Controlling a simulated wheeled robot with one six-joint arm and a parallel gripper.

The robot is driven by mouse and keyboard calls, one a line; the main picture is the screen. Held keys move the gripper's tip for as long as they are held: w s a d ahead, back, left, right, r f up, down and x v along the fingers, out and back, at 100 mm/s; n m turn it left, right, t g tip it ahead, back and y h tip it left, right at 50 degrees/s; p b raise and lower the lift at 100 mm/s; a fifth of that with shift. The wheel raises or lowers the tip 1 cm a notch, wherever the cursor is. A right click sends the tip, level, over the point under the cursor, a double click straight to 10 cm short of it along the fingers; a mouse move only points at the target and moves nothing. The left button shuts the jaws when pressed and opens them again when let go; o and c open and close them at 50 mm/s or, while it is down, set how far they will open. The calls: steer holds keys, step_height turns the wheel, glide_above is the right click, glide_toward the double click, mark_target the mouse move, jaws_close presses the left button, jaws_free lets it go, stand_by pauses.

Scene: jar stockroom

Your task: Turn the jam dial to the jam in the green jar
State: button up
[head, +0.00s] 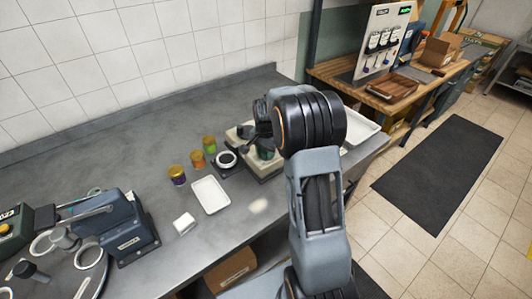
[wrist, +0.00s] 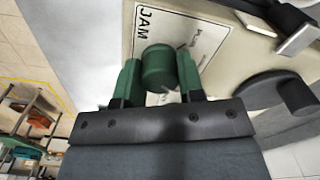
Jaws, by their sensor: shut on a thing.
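In the wrist view, a round green knob, the jam dial (wrist: 158,67), sits on a pale panel beside the printed word JAM. My gripper (wrist: 159,78) has green fingers on either side of the knob and is shut on it. Smaller print on the panel is too blurred to read, and the dial's pointer cannot be made out. In the head view, the green jar (head: 209,145) stands on the counter to the left of my gripper, beside an orange jar (head: 197,160) and a purple jar (head: 178,175). My arm hides most of the dial's machine (head: 268,172).
A round black-rimmed device (head: 226,160) stands between the jars and the machine. A white tray (head: 210,195) and a small white block (head: 184,223) lie in front. A dark blue machine (head: 128,228) stands at left. In the wrist view, a dark knob (wrist: 280,95) sits right of the dial.

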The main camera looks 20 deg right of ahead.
mark_target(265, 151)
steer(key=shift+m, duration=1.5)
steer(key=o, duration=0.9)
steer(key=shift+r, duration=0.1)
step_height(265, 151, up, 14)
steer(key=shift+f+b, duration=0.15)
steer(key=shift+b, duration=0.35)
